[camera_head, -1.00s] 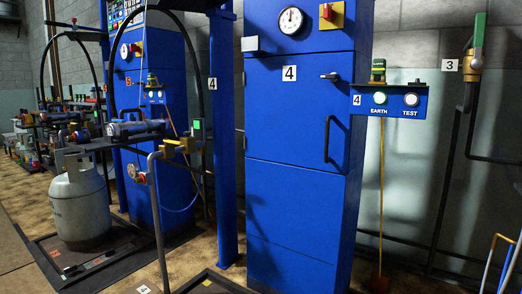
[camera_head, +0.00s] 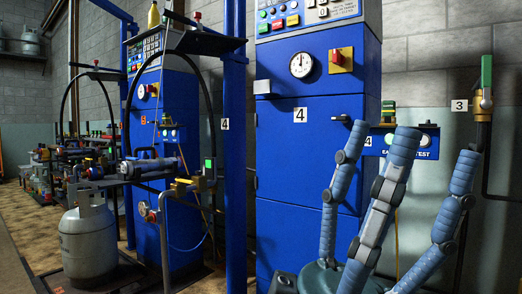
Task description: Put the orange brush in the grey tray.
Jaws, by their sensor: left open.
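My left gripper (camera_head: 408,145) rises from the bottom right of the view. Its several blue-grey jointed fingers point upward, spread apart, with nothing between them. It stands in front of the right side of a blue scale cabinet (camera_head: 305,165) and partly covers the EARTH/TEST box (camera_head: 428,140). I cannot make out an orange brush or a grey tray. The floor below the cabinet, at the lower right, is out of view or hidden by the gripper. My right gripper is not in view.
A grey gas cylinder (camera_head: 88,243) stands at lower left beside a metal frame with a valve (camera_head: 182,190). A second blue cabinet (camera_head: 165,165) stands behind it. A pipe with a green-handled valve (camera_head: 485,90) runs down the right wall. Floor shows clear at far left.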

